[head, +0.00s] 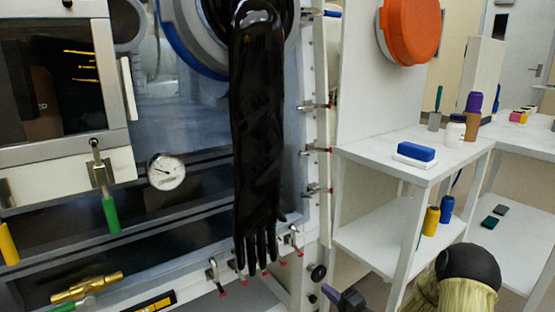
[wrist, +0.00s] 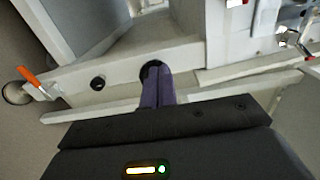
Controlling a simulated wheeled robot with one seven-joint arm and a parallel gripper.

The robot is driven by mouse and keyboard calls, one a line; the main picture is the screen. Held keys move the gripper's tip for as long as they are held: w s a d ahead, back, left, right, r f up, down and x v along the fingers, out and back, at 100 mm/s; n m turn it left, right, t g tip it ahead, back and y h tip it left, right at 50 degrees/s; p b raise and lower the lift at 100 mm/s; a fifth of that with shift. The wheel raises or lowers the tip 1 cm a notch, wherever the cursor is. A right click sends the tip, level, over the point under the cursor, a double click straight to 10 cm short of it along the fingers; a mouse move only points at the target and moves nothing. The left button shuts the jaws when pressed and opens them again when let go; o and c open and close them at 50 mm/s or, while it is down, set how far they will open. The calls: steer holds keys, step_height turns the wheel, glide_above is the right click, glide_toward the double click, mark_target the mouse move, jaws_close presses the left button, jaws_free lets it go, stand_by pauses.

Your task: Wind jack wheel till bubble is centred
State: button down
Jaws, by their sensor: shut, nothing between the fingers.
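My gripper (head: 331,291) is at the bottom of the head view, by the lower right corner of the glovebox frame. In the wrist view its purple fingers (wrist: 156,72) are shut with nothing between them. Their tips overlap a dark round part (wrist: 148,68) on the pale frame; I cannot tell whether they touch it. A black round knob (head: 318,272) sits on the frame just up and left of my gripper. I cannot tell which part is the jack wheel. A black and yellow bar (head: 156,304), possibly the level, is cut off at the bottom edge; no bubble is readable.
A long black glove (head: 257,120) hangs in front of the glovebox. Red-tipped clamps (head: 293,240) line the frame near my gripper. A white shelf unit (head: 372,152) stands to the right. An orange-handled lever (wrist: 32,78) is at the left in the wrist view.

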mark_target(317, 280)
steer(key=shift+x, duration=2.85)
steer(key=shift+w+d, duration=0.15)
steer(key=shift+f+p, duration=0.85)
steer(key=shift+f, duration=0.1)
steer(key=shift+d+f+p, duration=0.1)
steer(key=shift+f+p, duration=0.25)
steer(key=shift+f, duration=0.4)
steer(key=shift+s+a+f, duration=0.2)
steer(key=shift+a+f, duration=0.05)
steer(key=shift+a, duration=0.1)
